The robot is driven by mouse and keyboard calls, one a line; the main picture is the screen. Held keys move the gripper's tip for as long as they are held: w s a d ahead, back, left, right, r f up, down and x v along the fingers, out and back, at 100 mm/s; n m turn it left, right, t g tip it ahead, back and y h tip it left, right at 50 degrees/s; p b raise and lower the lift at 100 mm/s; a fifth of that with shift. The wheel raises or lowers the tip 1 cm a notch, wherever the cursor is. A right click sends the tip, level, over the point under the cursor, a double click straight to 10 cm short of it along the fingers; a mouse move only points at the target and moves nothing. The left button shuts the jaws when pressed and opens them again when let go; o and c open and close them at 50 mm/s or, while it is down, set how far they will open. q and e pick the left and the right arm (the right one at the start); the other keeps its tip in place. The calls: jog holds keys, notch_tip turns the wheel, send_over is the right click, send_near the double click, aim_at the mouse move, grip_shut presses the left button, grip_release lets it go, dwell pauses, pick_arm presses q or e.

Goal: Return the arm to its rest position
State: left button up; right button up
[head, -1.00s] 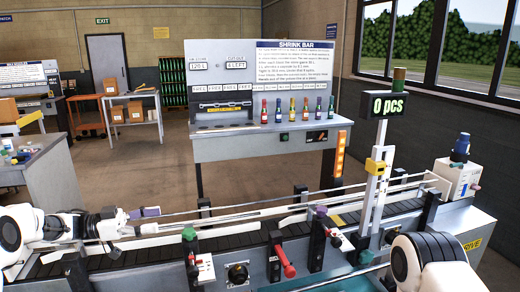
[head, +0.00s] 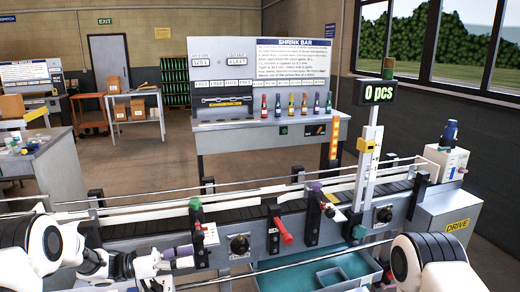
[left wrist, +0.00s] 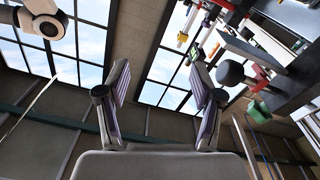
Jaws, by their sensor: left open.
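My left gripper (head: 184,257) is in front of the conveyor's near side, low in the head view. Its two purple-grey padded fingers also show in the left wrist view (left wrist: 160,78), spread apart with nothing between them. My left arm (head: 50,245) comes in from the lower left corner. My right arm (head: 430,262) shows as a white and black link at the lower right. The right gripper is outside both views.
The conveyor (head: 245,214) runs across the head view with guide rails, a green knob (head: 194,204) and a red lever (head: 282,232) on its near side. A teal tray (head: 318,278) sits below. A bench (head: 262,140) with several bottles stands behind.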

pick_arm(q)
jog(key=s+d+f+n+t+y+b, duration=0.2)
jog(key=s+f+n+y, duration=0.4)
jog(key=f, duration=0.8)
jog(key=s+d+f+n+t+y+b, duration=0.3)
jog(key=s+f+n, duration=0.4)
jog(key=f, duration=0.7)
jog(key=s+a+f+g+y, duration=0.1)
jog(key=s+a+g+y, duration=0.2)
jog(key=s, duration=0.6)
jog(key=s+a+f+g+y, duration=0.2)
jog(key=s+a+g+y, duration=0.1)
jog(key=s, duration=0.6)
jog(key=s+a+f+m+g+y, duration=0.1)
jog(key=s+a+g, duration=0.3)
jog(key=s, duration=0.5)
jog(key=shift+s+a+f+y, duration=0.4)
jog(key=shift+y, duration=0.5)
